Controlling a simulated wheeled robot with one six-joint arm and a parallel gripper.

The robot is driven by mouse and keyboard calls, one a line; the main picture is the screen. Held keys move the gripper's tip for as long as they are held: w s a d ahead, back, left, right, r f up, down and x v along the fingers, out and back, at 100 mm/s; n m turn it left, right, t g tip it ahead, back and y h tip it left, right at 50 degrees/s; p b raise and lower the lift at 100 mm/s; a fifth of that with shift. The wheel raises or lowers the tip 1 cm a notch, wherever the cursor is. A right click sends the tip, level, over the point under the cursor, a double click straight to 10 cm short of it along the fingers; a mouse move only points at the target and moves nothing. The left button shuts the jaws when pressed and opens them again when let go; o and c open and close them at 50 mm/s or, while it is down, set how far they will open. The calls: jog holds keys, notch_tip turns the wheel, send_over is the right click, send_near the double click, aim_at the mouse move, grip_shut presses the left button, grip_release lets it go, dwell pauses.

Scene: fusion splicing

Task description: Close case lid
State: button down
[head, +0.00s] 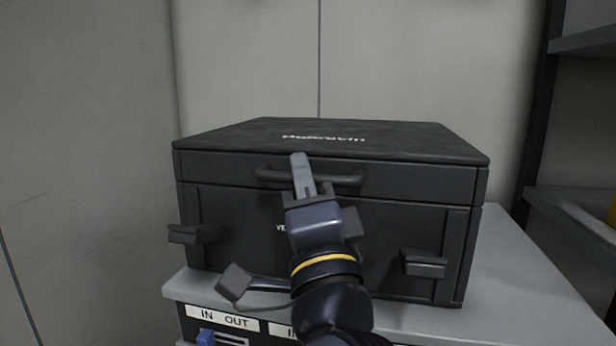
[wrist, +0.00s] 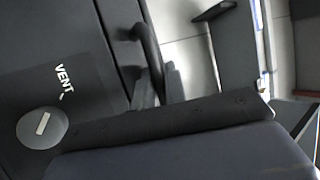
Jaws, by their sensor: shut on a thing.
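The black case (head: 240,225) stands on a grey surface, its front facing me. Its lid (head: 370,137) lies flat over the body, with only a thin seam between them in the head view. A bar handle (head: 340,179) runs along the lid's front edge. My gripper (head: 302,170) is at the handle's middle, shut on it. In the wrist view the handle (wrist: 150,50) passes by my gripper's fingers (wrist: 158,86). The case front with "VENT" lettering and a round slotted disc (wrist: 42,127) also shows there. My gripper hides part of the handle and front.
Two latches, left (head: 190,234) and right (head: 423,263), stick out from the case front. Below is a unit labelled "IN OUT" (head: 224,319). Grey wall panels stand behind and to the left. Shelves (head: 570,212) are at the right. The grey top (head: 520,280) is clear to the case's right.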

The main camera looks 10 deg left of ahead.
jog(key=shift+w+f, duration=0.1)
jog(key=shift+f, duration=0.45)
jog(key=c, duration=1.7)
grip_release()
jog(key=shift+c, duration=0.2)
jog(key=r+p+v, duration=0.1)
jog(key=p+v, duration=0.1)
jog(key=v, duration=0.8)
jog(key=shift+s+d+f, duration=0.2)
jog(key=shift+s+f, duration=0.05)
jog(key=shift+s, duration=0.3)
jog(key=shift+w, duration=0.1)
jog(key=b+x, duration=0.1)
jog(key=x, duration=0.9)
jog(key=shift+w+a+f+b, duration=0.1)
jog(key=shift+w+b, duration=0.05)
jog(key=shift+b, duration=0.25)
